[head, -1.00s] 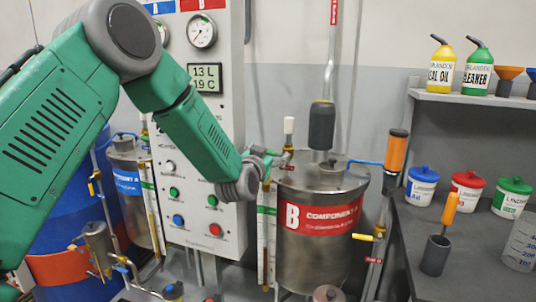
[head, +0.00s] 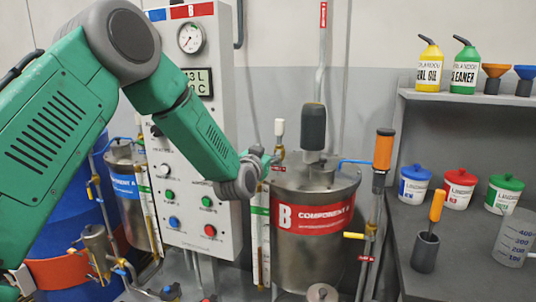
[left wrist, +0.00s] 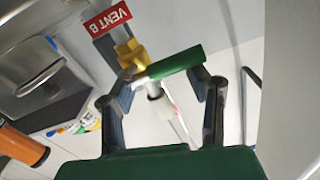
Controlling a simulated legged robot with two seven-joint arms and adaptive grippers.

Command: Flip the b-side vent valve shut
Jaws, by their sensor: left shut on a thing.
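The b-side vent valve shows in the left wrist view as a yellow valve body (left wrist: 130,52) with a green lever handle (left wrist: 172,65) and a red "VENT B" tag (left wrist: 109,18). The handle points away from the body, roughly crosswise to the pale pipe. My left gripper (left wrist: 172,78) is shut on the handle, with one finger near each end of it. In the head view, my left gripper (head: 263,160) is at the left edge of the B tank's top (head: 313,215) and hides much of the valve. My right gripper is not in view.
The control panel (head: 181,205) stands close on the left, behind my left arm. A dark motor (head: 313,127) rises from the tank lid. A grey bench (head: 400,255) with cups and lidded tubs fills the right side.

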